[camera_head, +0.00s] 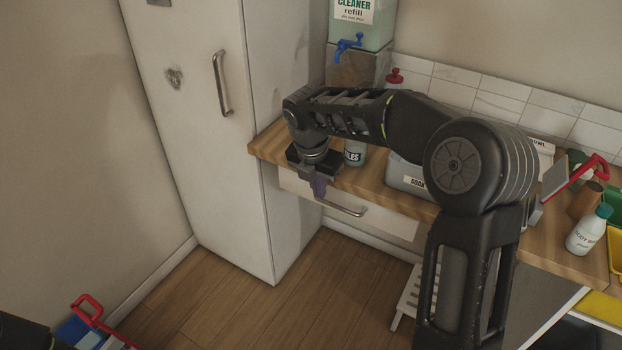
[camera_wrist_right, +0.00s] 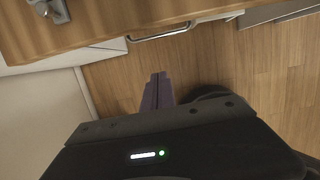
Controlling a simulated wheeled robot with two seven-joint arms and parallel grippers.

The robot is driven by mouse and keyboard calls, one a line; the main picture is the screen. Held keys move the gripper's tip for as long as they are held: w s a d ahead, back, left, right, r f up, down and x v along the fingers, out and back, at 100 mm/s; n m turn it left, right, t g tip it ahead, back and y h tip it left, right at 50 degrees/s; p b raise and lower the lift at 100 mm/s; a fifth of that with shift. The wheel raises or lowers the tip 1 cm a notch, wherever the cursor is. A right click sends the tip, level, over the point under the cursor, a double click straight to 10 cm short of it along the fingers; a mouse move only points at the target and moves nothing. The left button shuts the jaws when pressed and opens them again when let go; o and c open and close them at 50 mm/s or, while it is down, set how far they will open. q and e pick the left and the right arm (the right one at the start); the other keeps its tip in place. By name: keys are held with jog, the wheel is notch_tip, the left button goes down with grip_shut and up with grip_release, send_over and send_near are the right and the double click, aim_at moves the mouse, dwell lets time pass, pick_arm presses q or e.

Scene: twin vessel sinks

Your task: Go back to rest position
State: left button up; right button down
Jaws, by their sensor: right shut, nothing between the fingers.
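My right arm comes in from the lower right of the head view and bends left over the wooden counter. My right gripper (camera_head: 318,188) hangs at the counter's front edge, near the drawer (camera_head: 385,217) and its metal handle (camera_head: 343,209). Its purple fingers are shut and hold nothing. In the right wrist view the closed fingers (camera_wrist_right: 158,92) point over the wooden floor, apart from the drawer handle (camera_wrist_right: 161,33). A dark piece at the lower left corner of the head view may be my left arm; the left gripper does not show.
A tall white cabinet (camera_head: 190,130) stands left of the counter (camera_head: 265,144). A cleaner dispenser (camera_head: 362,25) with a blue tap, a labelled bottle (camera_head: 354,151) and a grey bin (camera_head: 403,176) are close to my right arm. A white bottle (camera_head: 586,232) stands at right. The floor (camera_head: 260,305) ahead is mostly clear.

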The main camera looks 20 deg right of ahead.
jog(key=w+a+f+m+t+y, duration=0.2)
jog(key=w+a+f+m, duration=0.15)
jog(key=a+m, duration=0.3)
jog(key=s+a+f+m+t+y, duration=0.1)
jog(key=s+a+f+m+y, duration=0.35)
jog(key=a+f+m, duration=0.8)
jog(key=s+a+f+m+g, duration=0.1)
jog(key=s+f+m, duration=0.1)
jog(key=s+f, duration=0.3)
jog(key=s+a+f+m+g, duration=0.1)
jog(key=s+f+m, duration=0.2)
jog(key=s, duration=1)
jog(key=s+a+f+m+g+p, duration=0.1)
jog(key=s+f+m, duration=0.1)
jog(key=s+f, duration=0.5)
jog(key=shift+s+f+m+g, duration=0.35)
jog(key=shift+s+m+g, duration=0.05)
jog(key=shift+s, duration=0.6)
